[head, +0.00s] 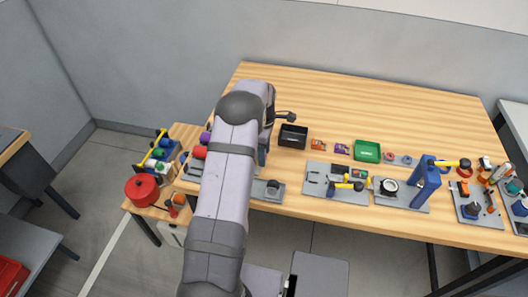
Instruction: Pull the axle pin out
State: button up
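My arm reaches up across the left part of the table, and its end bends down behind the forearm. My gripper (263,156) shows only as a small dark sliver beside the arm, low over the left plates. Its fingers are mostly hidden, so I cannot tell whether it is open or holds anything. I cannot make out the axle pin. A grey plate with a dark round fitting (272,186) lies just right of the arm. Another grey plate (188,172) with red and purple parts is partly covered by the arm on its left.
A black bin (293,136) and a green tray (367,151) stand on the wooden table (400,105). A red pot (142,188) stands left. The table's back is clear.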

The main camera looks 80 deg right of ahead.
grip_shut()
jog(key=s+b, duration=0.1)
jog(key=s, duration=0.8)
grip_release()
jog(key=shift+s, duration=0.15)
jog(key=shift+r, duration=0.1)
